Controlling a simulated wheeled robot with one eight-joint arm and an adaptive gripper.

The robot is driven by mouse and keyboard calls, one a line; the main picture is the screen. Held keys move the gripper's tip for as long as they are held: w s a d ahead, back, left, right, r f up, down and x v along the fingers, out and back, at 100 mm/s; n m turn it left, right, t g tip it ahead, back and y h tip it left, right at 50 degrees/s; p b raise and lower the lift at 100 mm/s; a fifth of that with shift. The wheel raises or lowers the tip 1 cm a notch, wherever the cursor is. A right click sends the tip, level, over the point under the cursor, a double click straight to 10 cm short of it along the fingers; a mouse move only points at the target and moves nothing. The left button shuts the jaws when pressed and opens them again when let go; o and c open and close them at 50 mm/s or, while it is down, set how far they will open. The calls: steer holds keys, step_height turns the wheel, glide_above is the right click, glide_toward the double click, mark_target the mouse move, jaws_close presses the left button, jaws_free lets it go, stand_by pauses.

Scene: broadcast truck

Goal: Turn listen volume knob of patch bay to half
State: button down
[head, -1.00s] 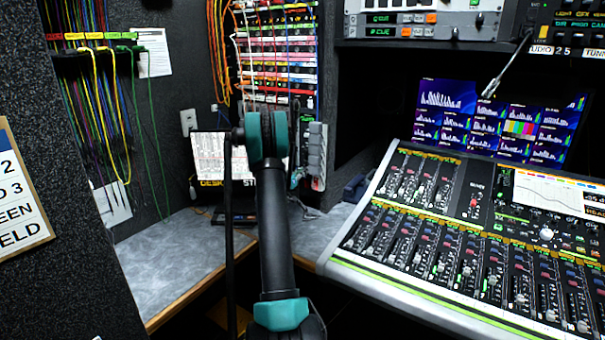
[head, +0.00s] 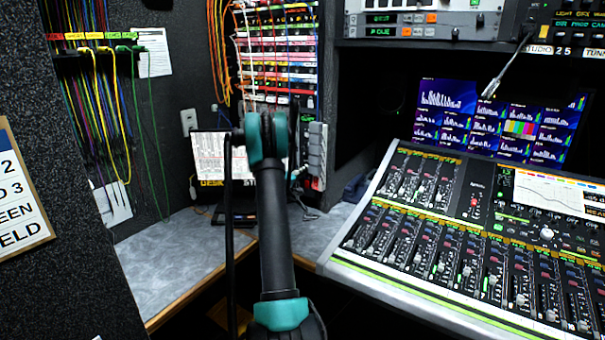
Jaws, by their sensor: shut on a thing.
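The patch bay (head: 304,60) stands upright at the back, top centre, with rows of coloured strips and cords plugged into it. My arm (head: 272,225) rises from the bottom centre, and its teal elbow (head: 265,135) covers the area below the patch bay's rows. My gripper is hidden behind my arm, so its hold and its contact with any knob do not show. I cannot make out the listen volume knob or its setting.
A mixing console (head: 420,225) fills the right side, with a lit screen (head: 495,120) behind it. A grey counter (head: 180,255) lies at the left. Yellow and green cables (head: 105,115) hang on the left wall. A white printed sheet (head: 212,157) stands behind my elbow.

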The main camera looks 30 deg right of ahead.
steer(key=n, duration=1)
steer(key=shift+a+f+n, duration=0.1)
steer(key=shift+f+n, duration=0.05)
steer(key=shift+n, duration=0.25)
stand_by(0.3)
steer(key=c, duration=1.3)
jaws_free()
steer(key=v, duration=1.2)
